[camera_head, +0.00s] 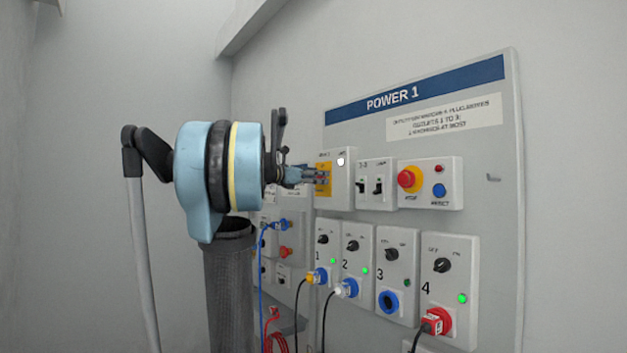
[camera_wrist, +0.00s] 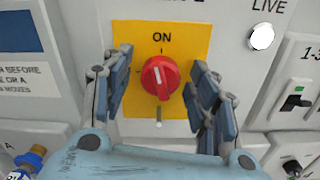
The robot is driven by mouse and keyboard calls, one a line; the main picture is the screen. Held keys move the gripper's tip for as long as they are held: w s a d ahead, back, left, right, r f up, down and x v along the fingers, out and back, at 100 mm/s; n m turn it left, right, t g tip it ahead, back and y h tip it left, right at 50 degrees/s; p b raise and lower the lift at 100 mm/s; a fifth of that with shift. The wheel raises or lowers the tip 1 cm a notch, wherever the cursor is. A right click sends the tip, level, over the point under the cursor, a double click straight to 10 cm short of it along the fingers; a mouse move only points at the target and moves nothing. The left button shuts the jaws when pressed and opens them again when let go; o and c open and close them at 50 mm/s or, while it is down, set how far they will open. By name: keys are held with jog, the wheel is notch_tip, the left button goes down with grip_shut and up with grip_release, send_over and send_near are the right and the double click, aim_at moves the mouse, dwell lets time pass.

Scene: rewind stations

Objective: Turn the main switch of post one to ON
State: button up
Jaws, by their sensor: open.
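The main switch is a red rotary knob (camera_wrist: 161,77) on a yellow plate (camera_wrist: 134,36) with ON printed above it, in the wrist view. Its grip ridge looks roughly upright with a slight tilt; I cannot tell exactly where it points. My gripper (camera_wrist: 163,84) is open, with one finger left of the knob and one right of it, both apart from it. In the head view my gripper (camera_head: 307,174) is at the yellow plate (camera_head: 323,167), under the POWER 1 heading (camera_head: 392,99), and hides the knob.
A white LIVE lamp (camera_wrist: 262,37) and a breaker box (camera_head: 376,184) are right of the switch. Further right is a box with a red stop button (camera_head: 409,179). Below are numbered socket units, such as unit 3 (camera_head: 397,275), with plugs and hanging cables.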

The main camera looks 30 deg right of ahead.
jog(key=shift+c, duration=0.5)
jog(key=c, duration=1)
jog(key=shift+o, duration=0.2)
jog(key=shift+m, duration=1.5)
jog(key=o, duration=1.1)
jog(key=shift+c, duration=0.2)
